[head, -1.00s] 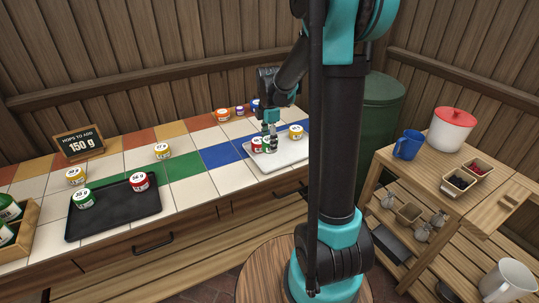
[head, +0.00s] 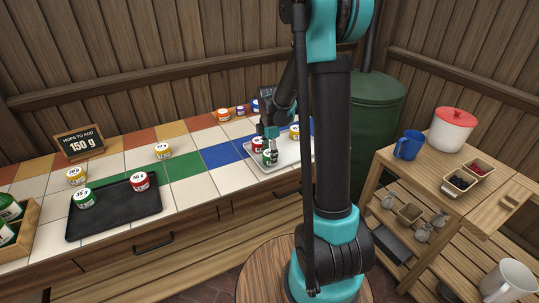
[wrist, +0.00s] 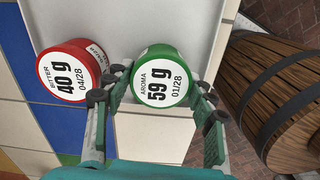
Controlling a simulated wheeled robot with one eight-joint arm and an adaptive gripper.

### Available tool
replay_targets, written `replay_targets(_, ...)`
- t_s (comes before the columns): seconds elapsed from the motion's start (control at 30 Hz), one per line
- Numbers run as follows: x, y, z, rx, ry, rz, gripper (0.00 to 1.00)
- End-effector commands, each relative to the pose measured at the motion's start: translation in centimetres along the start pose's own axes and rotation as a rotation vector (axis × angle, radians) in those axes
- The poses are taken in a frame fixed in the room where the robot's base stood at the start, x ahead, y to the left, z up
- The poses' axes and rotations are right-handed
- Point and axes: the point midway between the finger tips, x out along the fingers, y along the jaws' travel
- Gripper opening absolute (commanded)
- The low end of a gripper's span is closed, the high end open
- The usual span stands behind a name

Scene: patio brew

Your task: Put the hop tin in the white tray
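The white tray (head: 291,154) lies on the tiled counter, partly hidden by my arm. A green-lidded tin (head: 270,157) is in the tray near its front edge; the wrist view shows its lid reading "AROMA 59 g 01/28" (wrist: 160,76). My gripper (head: 269,150) points down over this tin. In the wrist view its fingers (wrist: 162,80) stand on either side of the lid, with small gaps showing. A red tin (head: 257,145), "BITTER 40 g 04/28" (wrist: 68,72), stands just left of it. A yellow tin (head: 294,131) is at the tray's back.
A black tray (head: 113,212) holds a green and a red tin. Two yellow tins (head: 163,151) stand on the tiles. A sign (head: 80,144) reads "HOPS TO ADD 150 g". A wooden barrel (wrist: 285,85) is right of the tray in the wrist view.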

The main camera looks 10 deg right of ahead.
Motion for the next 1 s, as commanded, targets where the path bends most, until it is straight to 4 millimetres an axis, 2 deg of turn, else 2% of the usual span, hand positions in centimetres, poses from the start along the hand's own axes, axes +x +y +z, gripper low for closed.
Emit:
replay_targets(0.03,0.0,0.0,0.0,0.0,0.0,0.0,0.64)
replay_targets(0.1,0.0,0.0,0.0,0.0,0.0,0.0,0.73)
replay_targets(0.13,0.0,0.0,0.0,0.0,0.0,0.0,0.74)
replay_targets(0.4,-0.1,0.0,0.0,0.0,0.0,0.0,0.74)
replay_targets(0.53,-0.8,0.0,0.0,0.0,0.0,0.0,0.74)
replay_targets(0.67,-2.6,0.0,0.0,0.0,0.0,0.0,0.74)
replay_targets(1.0,-9.2,0.0,0.0,0.0,0.0,0.0,0.74)
